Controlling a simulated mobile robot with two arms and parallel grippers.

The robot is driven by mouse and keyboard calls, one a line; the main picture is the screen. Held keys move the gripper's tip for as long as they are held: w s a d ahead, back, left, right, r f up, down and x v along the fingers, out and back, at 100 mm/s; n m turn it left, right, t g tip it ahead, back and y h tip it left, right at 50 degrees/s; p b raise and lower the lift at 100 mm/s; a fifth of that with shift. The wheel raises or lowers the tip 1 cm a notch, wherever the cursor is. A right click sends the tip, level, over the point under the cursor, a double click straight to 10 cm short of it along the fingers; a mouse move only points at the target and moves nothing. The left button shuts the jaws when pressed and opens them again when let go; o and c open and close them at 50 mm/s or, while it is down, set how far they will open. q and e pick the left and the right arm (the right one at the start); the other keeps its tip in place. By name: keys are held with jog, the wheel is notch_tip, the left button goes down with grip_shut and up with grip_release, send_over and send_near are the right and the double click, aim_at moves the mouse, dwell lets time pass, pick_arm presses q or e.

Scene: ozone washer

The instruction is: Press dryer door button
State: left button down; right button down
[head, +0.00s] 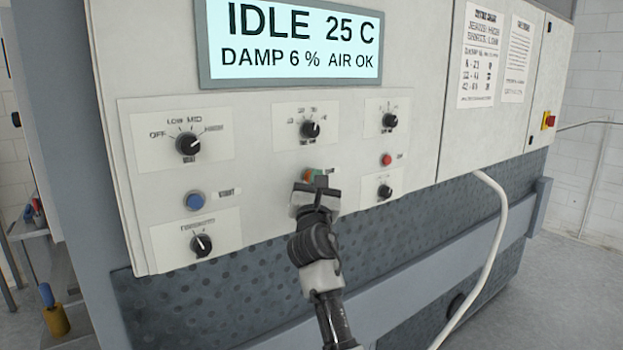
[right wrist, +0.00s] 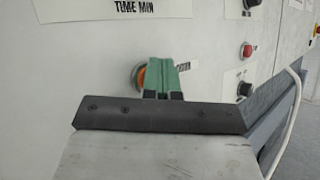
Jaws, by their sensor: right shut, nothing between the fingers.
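The dryer's light control panel (head: 258,165) has a blue button (head: 195,201) at left and a red button (head: 386,160) at right, which is also in the right wrist view (right wrist: 247,51). Between them, an orange button (right wrist: 139,76) sits mostly behind my right gripper. Its label is partly covered, so I cannot read which button it is. My right gripper (head: 320,182) is shut and empty, with its fingertips (right wrist: 166,77) right in front of and slightly right of the orange button. I cannot tell whether they touch the panel. My left gripper is not in view.
Several black knobs, such as the heat knob (head: 188,144) and the knob above my gripper (head: 310,129), stick out around the buttons. A display (head: 290,45) reads IDLE. A white hose (head: 497,225) hangs at right.

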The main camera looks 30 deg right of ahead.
jog(key=shift+s+d+p, duration=0.1)
jog(key=shift+s+p, duration=0.65)
jog(key=shift+s, duration=0.1)
jog(key=s+p, duration=0.3)
jog(key=s, duration=0.2)
jog(key=shift+d+p, duration=0.15)
jog(key=shift+p, duration=0.15)
jog(key=shift+f, duration=0.1)
dwell(0.4)
